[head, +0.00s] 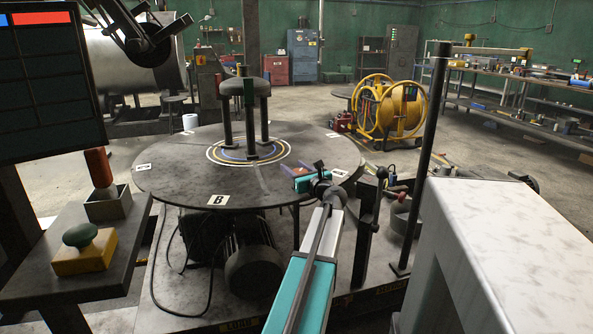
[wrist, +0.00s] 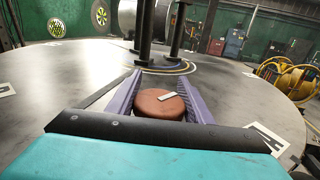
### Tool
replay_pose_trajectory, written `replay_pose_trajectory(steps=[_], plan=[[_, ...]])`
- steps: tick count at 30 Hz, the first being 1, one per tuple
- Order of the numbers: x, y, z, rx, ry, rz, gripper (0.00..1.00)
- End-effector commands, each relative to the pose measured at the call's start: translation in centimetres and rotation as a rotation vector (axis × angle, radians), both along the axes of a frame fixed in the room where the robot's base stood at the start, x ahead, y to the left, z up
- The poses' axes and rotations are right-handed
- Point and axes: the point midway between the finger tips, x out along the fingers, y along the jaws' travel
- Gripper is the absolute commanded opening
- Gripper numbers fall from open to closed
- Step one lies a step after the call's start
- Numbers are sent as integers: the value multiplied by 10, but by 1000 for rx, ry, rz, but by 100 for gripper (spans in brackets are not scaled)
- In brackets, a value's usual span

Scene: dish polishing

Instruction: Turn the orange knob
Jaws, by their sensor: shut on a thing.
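The orange knob (wrist: 158,105) is a round, brownish-orange disc with a white mark on top, seen in the wrist view near the edge of the round table. My gripper (wrist: 160,86) has its two purple fingers on either side of the knob and is shut on it. The white mark slants slightly, up toward the right. In the head view my gripper (head: 300,178) is at the table's near right rim, and the knob is largely hidden there by the gripper and arm.
The round grey table (head: 200,185) carries letter labels and a central post stand (head: 250,115). A dark upright post (head: 430,150) stands right of my arm. At left, a side stand holds an orange handle (head: 98,168) and a green button (head: 79,235). A yellow reel (head: 390,108) stands behind.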

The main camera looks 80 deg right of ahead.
Motion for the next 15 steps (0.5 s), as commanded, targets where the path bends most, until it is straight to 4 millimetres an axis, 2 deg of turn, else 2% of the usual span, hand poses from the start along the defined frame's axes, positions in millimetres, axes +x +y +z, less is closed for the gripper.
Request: replay_pose_trajectory(steps=[15], plan=[[7, 5, 0, -2, -1, 342, 24]])
